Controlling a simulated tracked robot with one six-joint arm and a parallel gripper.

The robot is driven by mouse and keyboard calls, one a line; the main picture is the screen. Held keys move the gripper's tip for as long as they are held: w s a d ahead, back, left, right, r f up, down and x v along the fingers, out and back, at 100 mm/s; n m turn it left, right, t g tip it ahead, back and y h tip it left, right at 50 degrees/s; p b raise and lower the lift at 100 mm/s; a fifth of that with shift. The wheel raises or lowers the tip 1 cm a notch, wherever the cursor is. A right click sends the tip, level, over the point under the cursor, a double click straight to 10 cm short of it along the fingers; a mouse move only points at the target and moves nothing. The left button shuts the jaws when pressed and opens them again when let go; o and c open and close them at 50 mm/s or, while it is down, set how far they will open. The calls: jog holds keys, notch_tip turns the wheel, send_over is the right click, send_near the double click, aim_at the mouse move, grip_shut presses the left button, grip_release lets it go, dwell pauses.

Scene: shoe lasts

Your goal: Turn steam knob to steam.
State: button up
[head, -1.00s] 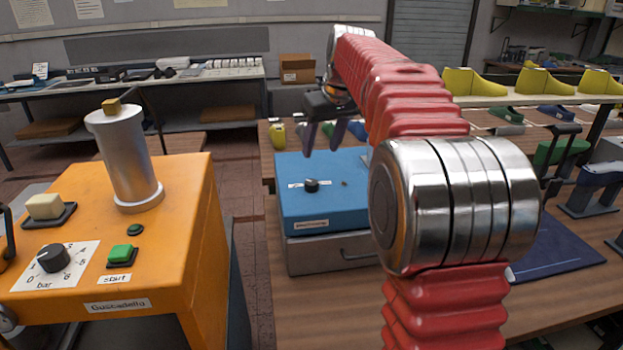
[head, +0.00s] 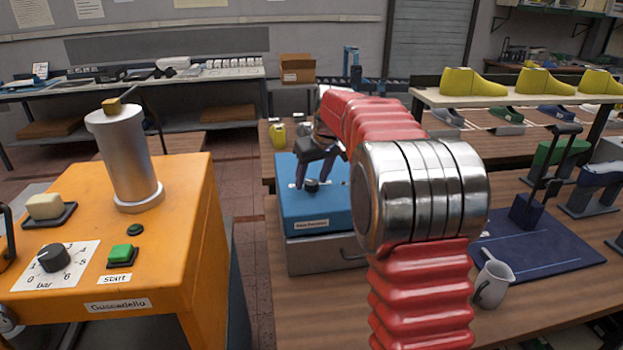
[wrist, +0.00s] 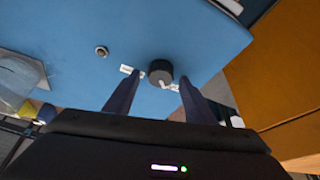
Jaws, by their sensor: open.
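The steam knob is a small black round knob (head: 311,187) on top of the blue box (head: 318,211) on the table. In the wrist view the knob (wrist: 159,70) shows a white pointer mark toward its lower right. Small white labels (wrist: 127,70) sit on both sides of it, too small to read. My gripper (head: 314,174) is open above the box top. In the wrist view its two dark fingers (wrist: 160,80) stand left and right of the knob, with gaps visible. I cannot tell how high the fingertips are above the surface.
A small round metal fitting (wrist: 101,51) sits on the blue top near the knob. The orange machine (head: 185,220) stands to the left across a floor gap.

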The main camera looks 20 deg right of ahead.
jog(key=shift+f, duration=0.2)
jog(key=c, duration=1)
